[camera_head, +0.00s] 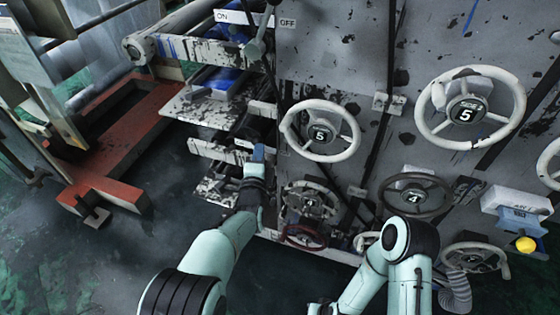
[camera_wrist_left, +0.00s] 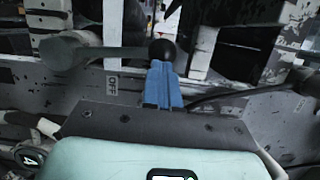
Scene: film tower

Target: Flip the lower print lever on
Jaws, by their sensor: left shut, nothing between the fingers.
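My left gripper (camera_head: 258,152) is at the left edge of the machine's grey panel, beside the white slatted rails. Its blue fingers are closed together and hold nothing. In the left wrist view, the fingertips (camera_wrist_left: 160,68) are right at the black ball knob (camera_wrist_left: 162,52) of a lever. The lever's grey rod (camera_wrist_left: 112,52) runs left from the knob to a round hub (camera_wrist_left: 62,52). An OFF label (camera_wrist_left: 112,85) shows below the rod. I cannot tell whether fingers and knob touch. In the head view this lower lever is mostly hidden by my gripper. My right gripper is not in view.
An upper lever (camera_head: 256,46) stands between an ON label (camera_head: 232,17) and an OFF label (camera_head: 287,22). Several handwheels, one white (camera_head: 320,131), project from the panel right of my left gripper. A red frame (camera_head: 106,185) lies at left. Dark floor between is clear.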

